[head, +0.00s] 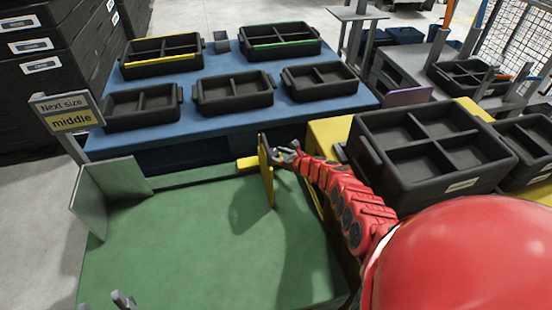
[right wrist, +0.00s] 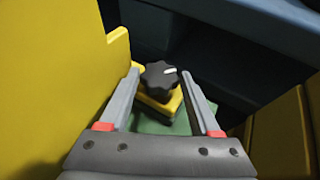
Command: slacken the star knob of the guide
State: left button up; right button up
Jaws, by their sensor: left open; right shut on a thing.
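The star knob (right wrist: 159,76) is black and lobed with a white mark on its top, pointing right in the right wrist view. It sits on a small yellow block (right wrist: 150,100) of the guide. The guide's yellow plate (head: 266,172) stands upright at the right part of the green table in the head view. My right gripper (right wrist: 161,82) is shut on the star knob, one finger on each side. In the head view my right gripper (head: 284,154) hides the knob behind the plate. My left gripper (head: 121,300) is open and empty at the bottom left edge, only its fingertips showing.
The green table (head: 180,240) is bare, with a grey upright plate (head: 88,200) at its left. A blue table (head: 190,92) behind carries several black trays. A yellow bench (head: 330,130) at right holds black divided crates (head: 455,188). A sign (head: 68,112) reads "Next size middle".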

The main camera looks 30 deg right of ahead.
dwell(0.3)
jog(key=o, duration=1.1)
